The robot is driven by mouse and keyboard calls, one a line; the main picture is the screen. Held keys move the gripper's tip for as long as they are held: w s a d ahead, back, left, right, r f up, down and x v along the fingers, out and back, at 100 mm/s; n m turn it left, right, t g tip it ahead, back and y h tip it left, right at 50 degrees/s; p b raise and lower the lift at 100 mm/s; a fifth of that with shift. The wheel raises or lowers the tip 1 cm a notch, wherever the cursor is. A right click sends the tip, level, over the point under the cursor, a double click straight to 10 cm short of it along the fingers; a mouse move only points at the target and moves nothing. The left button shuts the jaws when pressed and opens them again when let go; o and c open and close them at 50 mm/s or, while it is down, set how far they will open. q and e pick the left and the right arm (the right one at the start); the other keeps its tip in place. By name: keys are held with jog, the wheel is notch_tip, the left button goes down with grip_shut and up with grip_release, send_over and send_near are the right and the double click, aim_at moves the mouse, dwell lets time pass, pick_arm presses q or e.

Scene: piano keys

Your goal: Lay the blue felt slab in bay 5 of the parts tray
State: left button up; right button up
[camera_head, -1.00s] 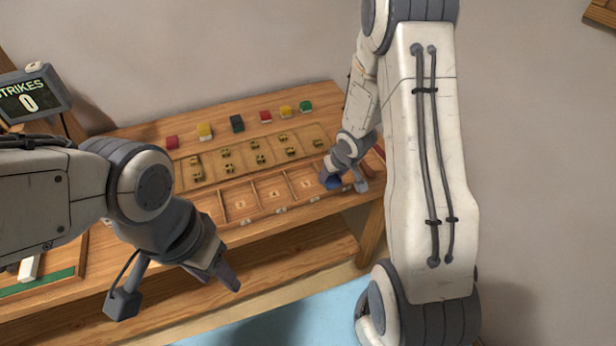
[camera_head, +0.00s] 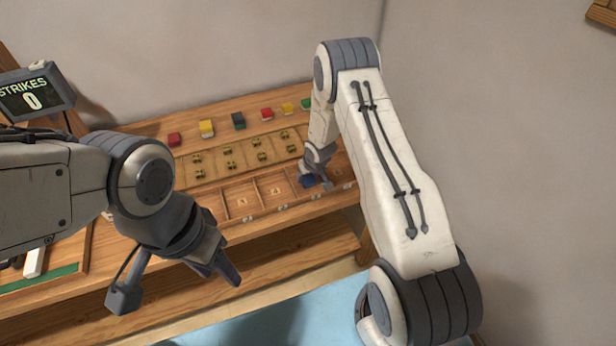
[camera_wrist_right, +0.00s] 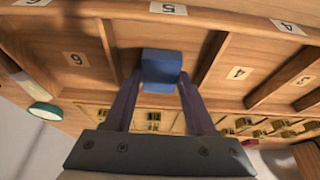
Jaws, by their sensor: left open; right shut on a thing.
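The blue felt slab (camera_head: 308,181) is held in my right gripper (camera_head: 317,181) over the parts tray (camera_head: 222,208). In the right wrist view the slab (camera_wrist_right: 161,70) sits between the two fingers, and the gripper (camera_wrist_right: 160,85) is shut on it. It is over the bay behind the front label 5 (camera_wrist_right: 168,8), between two dividers. I cannot tell whether it touches the bay floor. My left gripper (camera_head: 222,268) is open and empty in front of the bench, at the left.
Behind the tray is a board with several brass pieces (camera_head: 229,165). Red, yellow, dark and green blocks (camera_head: 239,120) stand along the back. Neighbouring bays 4 (camera_wrist_right: 238,73) and 6 (camera_wrist_right: 75,59) look empty. A strikes display (camera_head: 35,95) reads 0.

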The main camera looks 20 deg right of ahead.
jog(key=shift+f, duration=0.2)
jog(key=o, duration=1.3)
jog(key=shift+r, duration=0.1)
jog(key=shift+r, duration=0.1)
